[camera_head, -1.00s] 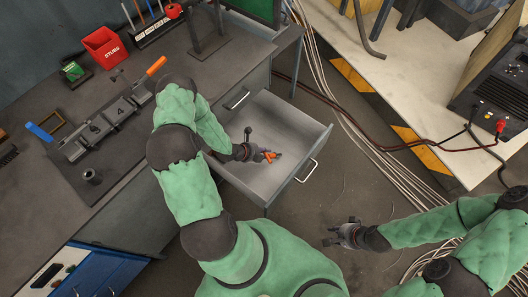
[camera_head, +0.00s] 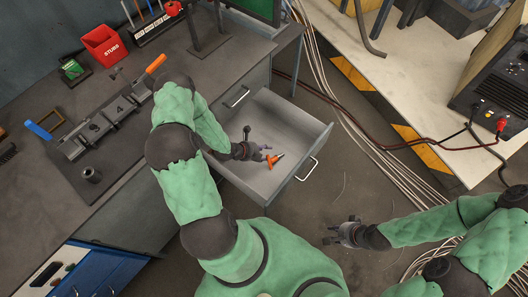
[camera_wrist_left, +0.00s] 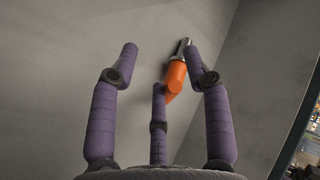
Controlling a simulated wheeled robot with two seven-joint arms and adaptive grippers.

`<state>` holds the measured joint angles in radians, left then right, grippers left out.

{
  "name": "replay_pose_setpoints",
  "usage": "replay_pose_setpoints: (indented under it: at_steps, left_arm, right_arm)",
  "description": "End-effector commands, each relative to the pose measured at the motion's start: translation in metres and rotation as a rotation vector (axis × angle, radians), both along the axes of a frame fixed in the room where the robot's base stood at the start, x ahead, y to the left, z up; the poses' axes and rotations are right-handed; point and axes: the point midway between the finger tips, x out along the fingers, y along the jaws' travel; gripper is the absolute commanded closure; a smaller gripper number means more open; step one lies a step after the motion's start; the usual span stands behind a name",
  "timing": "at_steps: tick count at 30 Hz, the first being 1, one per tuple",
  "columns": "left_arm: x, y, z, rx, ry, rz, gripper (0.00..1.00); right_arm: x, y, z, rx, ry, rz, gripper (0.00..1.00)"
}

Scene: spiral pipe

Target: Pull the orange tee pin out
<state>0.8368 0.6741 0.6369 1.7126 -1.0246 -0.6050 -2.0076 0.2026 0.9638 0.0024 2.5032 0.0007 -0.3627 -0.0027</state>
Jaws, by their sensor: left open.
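An orange piece with a silver tip (camera_head: 257,159), which looks like the orange tee pin, lies in or just above the open grey drawer (camera_head: 290,155). My left gripper (camera_head: 262,146) is inside the drawer area, right beside this piece. In the left wrist view, its purple fingers (camera_wrist_left: 160,65) are spread apart. The orange piece (camera_wrist_left: 175,78) shows beyond and between the middle and right fingers, its silver end pointing up. I cannot tell whether a finger touches it. My right gripper (camera_head: 340,232) hangs over the floor, empty, its fingers apart.
Cables (camera_head: 345,115) run over the floor right of the drawer.

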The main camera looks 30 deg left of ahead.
Motion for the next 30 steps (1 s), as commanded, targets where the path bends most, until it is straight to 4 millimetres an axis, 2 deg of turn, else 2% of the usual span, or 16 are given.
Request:
replay_pose_setpoints:
  at_steps: [18, 30]
  left_arm:
    - [-0.061, 0.031, 0.071, 0.001, -0.001, 0.001, 0.52]
    - [-0.070, 0.034, 0.081, -0.001, 0.000, 0.001, 0.52]
  right_arm:
    - [0.000, 0.000, 0.000, 0.000, 0.000, 0.000, 0.72]
    - [0.000, 0.000, 0.000, 0.000, 0.000, 0.000, 0.72]
